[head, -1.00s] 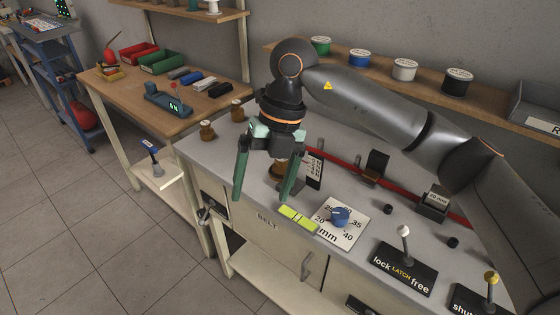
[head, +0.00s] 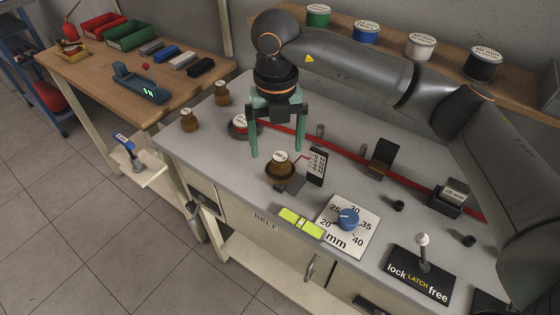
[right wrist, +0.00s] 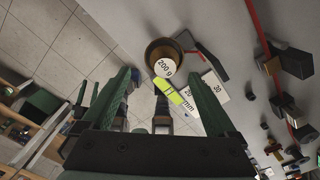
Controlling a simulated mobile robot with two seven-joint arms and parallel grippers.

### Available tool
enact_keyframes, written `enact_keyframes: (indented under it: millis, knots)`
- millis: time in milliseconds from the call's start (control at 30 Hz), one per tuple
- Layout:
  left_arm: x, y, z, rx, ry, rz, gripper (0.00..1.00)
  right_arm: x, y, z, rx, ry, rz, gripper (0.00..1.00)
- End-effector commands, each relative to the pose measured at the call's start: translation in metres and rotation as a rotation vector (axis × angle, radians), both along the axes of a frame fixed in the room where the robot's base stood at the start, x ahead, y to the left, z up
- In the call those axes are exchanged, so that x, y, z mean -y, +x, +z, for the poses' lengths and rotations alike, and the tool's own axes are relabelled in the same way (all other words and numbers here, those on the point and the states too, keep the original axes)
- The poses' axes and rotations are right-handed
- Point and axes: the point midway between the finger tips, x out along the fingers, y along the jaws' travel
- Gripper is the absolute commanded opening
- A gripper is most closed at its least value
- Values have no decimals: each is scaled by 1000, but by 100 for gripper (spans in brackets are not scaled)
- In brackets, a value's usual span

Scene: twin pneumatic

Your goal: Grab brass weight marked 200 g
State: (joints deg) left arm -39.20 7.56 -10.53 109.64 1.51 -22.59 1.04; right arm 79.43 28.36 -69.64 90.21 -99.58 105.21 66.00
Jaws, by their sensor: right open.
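The brass weight (head: 281,169) is a brown-gold round body with a white label on top. It stands on the grey bench top (head: 225,165) beside a small dark stand with a white card (head: 317,166). In the right wrist view the same weight (right wrist: 164,66) shows its label reading 200 g. My right gripper (head: 278,152) is open and empty, its fingers pointing down above the weight. In the right wrist view the weight lies beyond the fingertips, roughly between them, with no contact visible. My left gripper is not in view.
Two smaller brass weights (head: 190,121) (head: 222,94) stand at the bench's left. A labelled piece on a round base (head: 239,123) stands behind my gripper. A green-yellow level (head: 301,223), a blue dial (head: 347,217) and a latch lever (head: 422,258) are nearer the front.

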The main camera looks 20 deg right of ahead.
Motion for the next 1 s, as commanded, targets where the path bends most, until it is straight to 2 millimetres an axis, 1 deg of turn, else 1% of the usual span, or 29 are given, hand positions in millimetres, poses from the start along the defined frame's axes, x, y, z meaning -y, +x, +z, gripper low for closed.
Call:
enact_keyframes:
  millis: [167, 300, 400, 500, 700, 767, 1000]
  knots:
    - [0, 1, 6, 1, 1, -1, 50, 4, 0, -14, -2, -1, -1, 93]
    - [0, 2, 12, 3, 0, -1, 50, 8, 0, -36, -4, 0, 1, 93]
    - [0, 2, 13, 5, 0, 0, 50, 8, 0, -48, -1, 1, 1, 93]
    - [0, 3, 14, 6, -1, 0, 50, 8, 1, -54, 0, 2, 1, 93]
    - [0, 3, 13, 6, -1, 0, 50, 7, 1, -55, 1, 2, 1, 93]
    - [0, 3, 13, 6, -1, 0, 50, 7, 1, -55, 1, 2, 1, 87]
    - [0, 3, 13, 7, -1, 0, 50, 7, 1, -54, 1, 2, 1, 60]
